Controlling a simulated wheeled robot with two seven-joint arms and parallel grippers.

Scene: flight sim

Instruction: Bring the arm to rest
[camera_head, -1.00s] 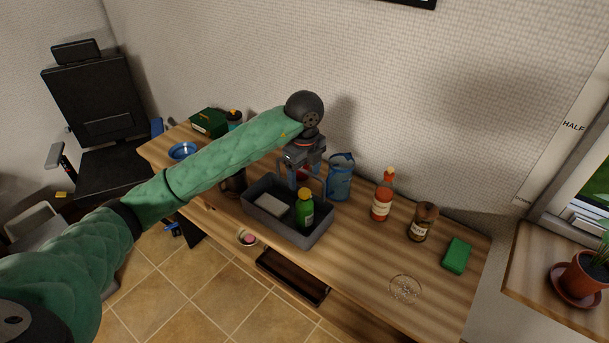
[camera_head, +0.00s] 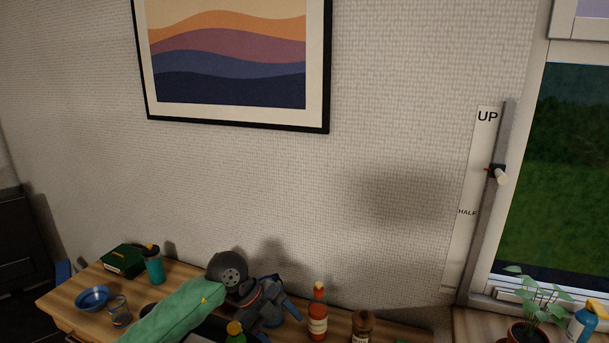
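My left arm in its green sleeve (camera_head: 180,312) comes in from the bottom edge, above the wooden desk. Its dark round wrist joint (camera_head: 228,268) leads to my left gripper (camera_head: 282,322), low in the picture. The blue-tipped fingers stand apart, pointing right and down, with nothing seen held between them. My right arm and gripper are out of view.
On the desk (camera_head: 62,301) stand a blue bowl (camera_head: 92,299), a glass mug (camera_head: 119,312), a teal bottle (camera_head: 154,266), a green box (camera_head: 123,260), a red sauce bottle (camera_head: 317,312) and a brown jar (camera_head: 362,326). A potted plant (camera_head: 527,310) stands right.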

